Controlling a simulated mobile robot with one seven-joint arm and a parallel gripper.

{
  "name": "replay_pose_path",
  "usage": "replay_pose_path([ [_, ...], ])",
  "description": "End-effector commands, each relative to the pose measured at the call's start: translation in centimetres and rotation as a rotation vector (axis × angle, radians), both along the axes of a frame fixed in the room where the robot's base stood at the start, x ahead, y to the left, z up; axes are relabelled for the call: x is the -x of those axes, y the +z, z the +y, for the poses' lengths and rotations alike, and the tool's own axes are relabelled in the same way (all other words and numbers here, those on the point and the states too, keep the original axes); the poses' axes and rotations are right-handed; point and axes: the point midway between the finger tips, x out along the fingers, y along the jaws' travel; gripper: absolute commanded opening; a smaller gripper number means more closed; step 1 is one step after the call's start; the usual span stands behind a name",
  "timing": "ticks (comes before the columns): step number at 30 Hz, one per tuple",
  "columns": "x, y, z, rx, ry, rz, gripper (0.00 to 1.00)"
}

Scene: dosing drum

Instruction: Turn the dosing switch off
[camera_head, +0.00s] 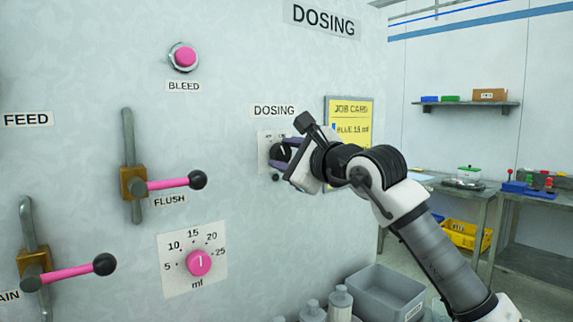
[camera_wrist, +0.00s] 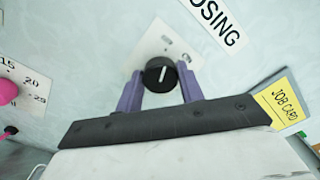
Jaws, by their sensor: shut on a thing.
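The dosing switch is a round black knob with a white pointer line, on a pale plate under the DOSING label (camera_head: 273,110). In the wrist view the knob (camera_wrist: 160,74) sits between the two purple fingers of my gripper (camera_wrist: 160,88), which are shut on its sides. Its pointer line stands close to upright in that picture, leaning slightly. Small marks on the plate (camera_wrist: 180,46) are too blurred to read. In the head view my gripper (camera_head: 281,153) reaches the switch from the right and hides part of the knob and plate.
The FLUSH lever (camera_head: 170,183), the pink ml dial (camera_head: 199,262) and the pink BLEED button (camera_head: 184,57) are on the same wall, left of the switch. A yellow job card (camera_head: 350,112) hangs close on the right. A grey bin (camera_head: 385,290) and bottles stand below.

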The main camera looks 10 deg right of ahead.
Motion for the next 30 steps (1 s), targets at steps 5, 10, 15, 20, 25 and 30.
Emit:
replay_pose_path([
  [5,0.0,-0.18,0.05,0.06,0.0,-0.022,0.15],
  [10,0.0,-0.11,0.05,0.086,0.0,-0.033,0.15],
  [15,0.0,-0.09,0.06,0.093,0.0,-0.036,0.15],
  [20,0.01,-0.08,0.05,0.093,0.0,-0.036,0.15],
  [25,0.0,-0.08,0.03,0.093,0.0,-0.036,0.47],
  [30,0.0,-0.06,0.02,0.092,0.0,-0.036,0.59],
])
